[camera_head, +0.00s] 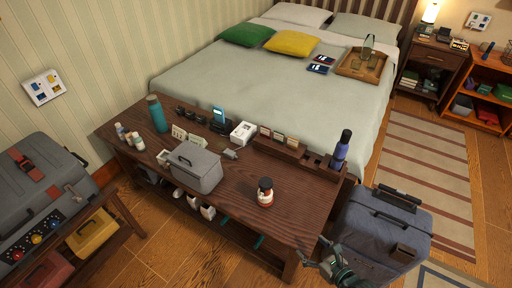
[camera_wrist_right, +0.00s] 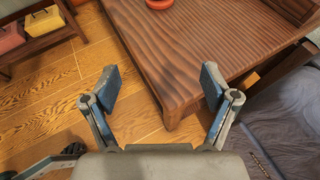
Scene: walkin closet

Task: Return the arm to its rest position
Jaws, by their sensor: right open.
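My right gripper (camera_head: 334,258) is at the lower right of the head view, beside the front right corner of the dark wooden bench (camera_head: 290,205). In the right wrist view, the gripper (camera_wrist_right: 160,85) has its two blue-padded fingers spread wide with nothing between them. The bench corner (camera_wrist_right: 185,75) shows beyond and between the fingers, apart from them as far as I can tell. My left gripper is not seen in the head view.
A grey-blue suitcase (camera_head: 385,225) stands close to the right of the gripper. The bench holds a grey case (camera_head: 195,168), a red-and-white bottle (camera_head: 265,193), a teal bottle (camera_head: 157,113) and a blue bottle (camera_head: 341,150).

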